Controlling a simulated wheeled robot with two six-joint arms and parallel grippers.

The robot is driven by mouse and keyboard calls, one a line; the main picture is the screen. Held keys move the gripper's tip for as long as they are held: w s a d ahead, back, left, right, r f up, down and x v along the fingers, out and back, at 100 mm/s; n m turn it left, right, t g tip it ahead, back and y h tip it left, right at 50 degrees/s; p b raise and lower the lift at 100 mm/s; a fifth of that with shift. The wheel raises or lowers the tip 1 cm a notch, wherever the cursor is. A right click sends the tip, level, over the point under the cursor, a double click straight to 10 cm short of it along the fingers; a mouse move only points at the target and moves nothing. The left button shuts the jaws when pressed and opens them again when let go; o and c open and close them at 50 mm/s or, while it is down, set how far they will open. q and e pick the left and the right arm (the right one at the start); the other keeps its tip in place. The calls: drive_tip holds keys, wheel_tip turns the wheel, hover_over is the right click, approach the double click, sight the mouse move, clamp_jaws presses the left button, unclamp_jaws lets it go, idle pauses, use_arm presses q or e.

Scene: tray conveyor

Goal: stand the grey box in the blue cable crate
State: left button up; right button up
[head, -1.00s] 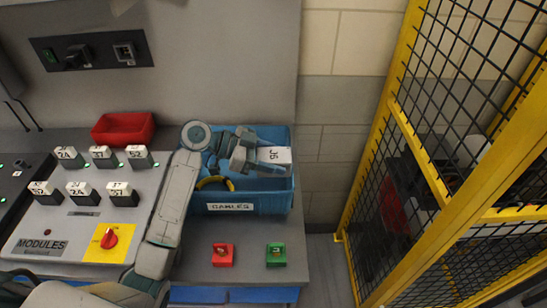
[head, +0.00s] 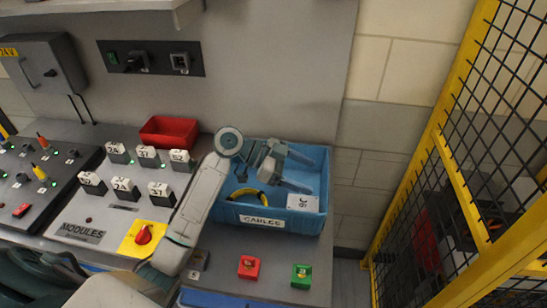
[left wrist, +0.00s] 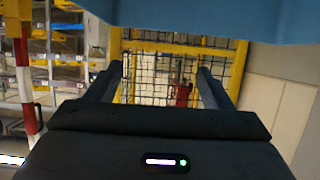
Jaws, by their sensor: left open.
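The grey box (head: 303,203), with a pale top marked "J6", is in the front right corner of the blue cable crate (head: 262,222). Its lower part is hidden, so I cannot tell exactly how it rests. My left gripper (head: 308,175) is open and empty over the crate, just behind and above the box, apart from it. In the left wrist view the open jaws (left wrist: 154,85) have nothing between them. My right gripper is not in view.
A yellow and black cable coil (head: 250,197) lies in the crate's left part. A red bin (head: 168,132) and the modules panel (head: 85,232) are to the left. Red (head: 249,267) and green (head: 301,276) blocks sit in front. A yellow mesh fence (head: 455,180) stands right.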

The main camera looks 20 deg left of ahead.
use_arm(q)
drive_tip(key=v, duration=0.9)
drive_tip(key=shift+a, duration=0.4)
drive_tip(key=shift+s, duration=0.15)
drive_tip(key=shift+s, duration=0.1)
